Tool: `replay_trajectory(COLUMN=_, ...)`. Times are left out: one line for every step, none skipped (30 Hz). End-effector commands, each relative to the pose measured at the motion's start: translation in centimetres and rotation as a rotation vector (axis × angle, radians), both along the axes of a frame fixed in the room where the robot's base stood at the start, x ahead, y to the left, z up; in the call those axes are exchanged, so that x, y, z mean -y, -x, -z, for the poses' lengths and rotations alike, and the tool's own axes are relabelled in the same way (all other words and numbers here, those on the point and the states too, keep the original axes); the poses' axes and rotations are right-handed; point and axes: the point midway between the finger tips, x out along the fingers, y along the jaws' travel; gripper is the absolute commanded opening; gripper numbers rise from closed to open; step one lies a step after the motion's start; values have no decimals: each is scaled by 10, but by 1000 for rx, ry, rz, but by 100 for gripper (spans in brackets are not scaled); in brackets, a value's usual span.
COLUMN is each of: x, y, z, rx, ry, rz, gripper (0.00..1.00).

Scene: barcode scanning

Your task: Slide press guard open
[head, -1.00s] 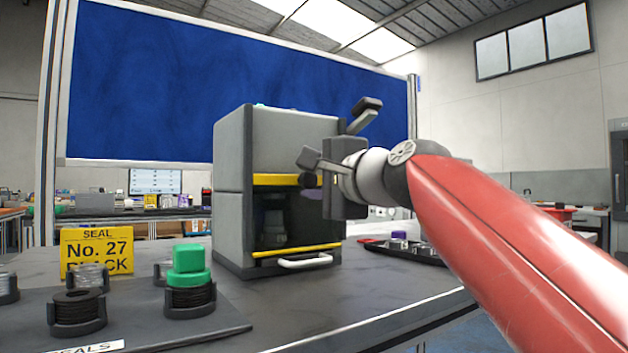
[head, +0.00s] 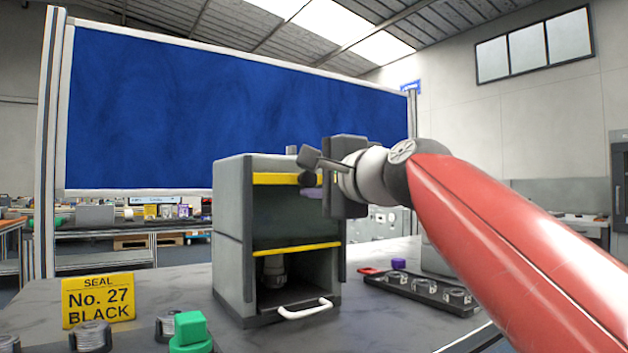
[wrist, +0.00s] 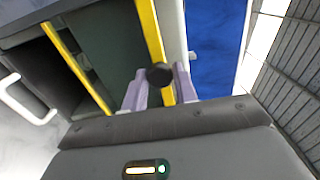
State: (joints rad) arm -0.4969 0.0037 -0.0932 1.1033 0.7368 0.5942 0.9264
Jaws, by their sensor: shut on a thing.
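The press (head: 232,225) is a grey box on the bench. Its guard (head: 295,215) is a dark see-through panel between two yellow bars. It stands raised, with its upper bar near the press top and its lower bar at mid-height. The opening below the guard is clear, and a grey cylindrical part (head: 274,268) shows inside. My gripper (head: 311,186) is at the right end of the upper bar. In the wrist view its pale lilac fingers (wrist: 160,85) are shut on the guard's dark round knob (wrist: 158,74).
A white handle (head: 305,308) sticks out at the press base. A yellow seal sign (head: 98,300) and a green block (head: 190,328) are at left. A dark tray (head: 425,292) with small parts lies at right. A blue board (head: 240,110) stands behind.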

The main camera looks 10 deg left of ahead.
Motion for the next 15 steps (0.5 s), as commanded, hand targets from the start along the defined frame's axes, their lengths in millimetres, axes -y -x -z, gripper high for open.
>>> replay_trajectory(x=0, y=0, z=-11, rx=2, ry=-2, rz=1, gripper=0)
replay_trajectory(x=0, y=0, z=-11, rx=2, ry=-2, rz=1, gripper=0)
replay_trajectory(x=0, y=0, z=-11, rx=2, ry=-2, rz=1, gripper=0)
replay_trajectory(x=0, y=0, z=-11, rx=2, ry=-2, rz=1, gripper=0)
replay_trajectory(x=0, y=0, z=-10, rx=2, ry=-2, rz=1, gripper=0)
replay_trajectory(x=0, y=0, z=-10, rx=2, ry=-2, rz=1, gripper=0)
replay_trajectory(x=0, y=0, z=-9, rx=2, ry=-2, rz=1, gripper=0)
replay_trajectory(x=0, y=0, z=-9, rx=2, ry=-2, rz=1, gripper=0)
replay_trajectory(x=0, y=0, z=-9, rx=2, ry=-2, rz=1, gripper=0)
replay_trajectory(x=0, y=0, z=-9, rx=1, ry=-1, rz=1, gripper=0)
replay_trajectory(x=0, y=0, z=-9, rx=1, ry=-1, rz=1, gripper=0)
replay_trajectory(x=0, y=0, z=-9, rx=1, ry=-1, rz=1, gripper=31)
replay_trajectory(x=0, y=0, z=-9, rx=1, ry=-1, rz=1, gripper=35)
replay_trajectory(x=0, y=0, z=-9, rx=1, ry=-1, rz=1, gripper=39)
replay_trajectory(x=0, y=0, z=-8, rx=1, ry=-1, rz=1, gripper=44)
